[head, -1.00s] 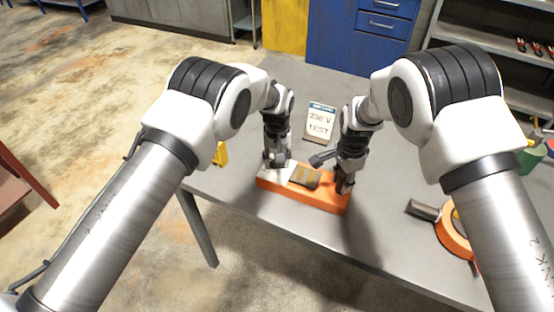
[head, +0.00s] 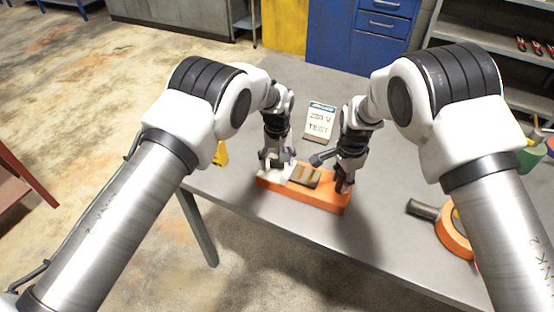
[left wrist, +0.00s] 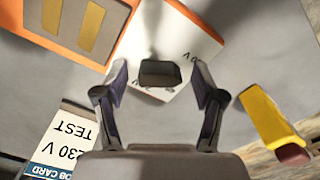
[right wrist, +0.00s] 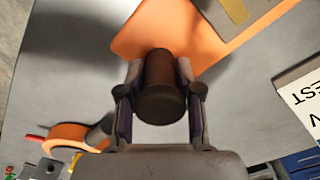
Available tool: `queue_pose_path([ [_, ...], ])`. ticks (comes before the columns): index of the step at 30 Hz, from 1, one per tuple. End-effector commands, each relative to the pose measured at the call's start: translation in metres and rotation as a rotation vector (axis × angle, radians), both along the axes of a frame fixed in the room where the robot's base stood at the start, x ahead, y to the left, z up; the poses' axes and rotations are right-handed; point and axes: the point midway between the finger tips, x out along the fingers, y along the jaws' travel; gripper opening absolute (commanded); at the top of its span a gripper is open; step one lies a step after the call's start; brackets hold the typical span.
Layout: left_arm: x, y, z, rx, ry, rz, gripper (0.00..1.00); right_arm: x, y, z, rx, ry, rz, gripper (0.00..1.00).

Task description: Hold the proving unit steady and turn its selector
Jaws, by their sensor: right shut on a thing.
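The proving unit (head: 320,197) is a long orange block on the grey table, with a white plate (head: 268,171) at its left end and a dark panel with tan strips (head: 306,176) in the middle. The selector is a black knob on the white plate, clear in the left wrist view (left wrist: 160,73). My left gripper (left wrist: 160,80) is open, a finger on each side of the selector with gaps. My right gripper (head: 344,184) is shut on a dark brown post (right wrist: 160,80) at the unit's right end.
A yellow object (head: 221,153) is to the left. An orange ring-like item (head: 454,238) and a grey cylinder (head: 423,209) lie to the right. The table's front edge is close to the unit.

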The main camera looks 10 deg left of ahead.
Motion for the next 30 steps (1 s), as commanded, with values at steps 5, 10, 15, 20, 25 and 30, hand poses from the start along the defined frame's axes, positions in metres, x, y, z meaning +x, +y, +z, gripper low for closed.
queue_pose_path([
  [5,0.001,0.0,0.007,0.0,-0.003,0.0,0.7,0.0,0.0,0.0,0.001,-0.001,0.0,0.0],
  [10,0.002,0.0,0.039,0.0,-0.005,0.0,0.7,0.0,0.0,0.0,0.001,-0.001,-0.001,0.0],
  [15,0.001,0.0,0.083,0.0,-0.004,0.0,0.7,0.0,0.0,0.0,0.001,-0.001,-0.001,0.0],
  [20,0.001,0.0,0.112,0.0,-0.001,-0.001,0.7,0.0,0.0,0.0,0.0,0.0,-0.001,0.0],
  [25,0.0,0.0,0.12,0.0,0.0,0.0,0.7,0.0,0.0,0.0,0.0,0.0,0.0,0.0],
  [30,0.0,0.0,0.12,0.0,0.0,0.0,0.7,0.0,0.0,0.0,0.0,0.0,0.0,0.0],
])
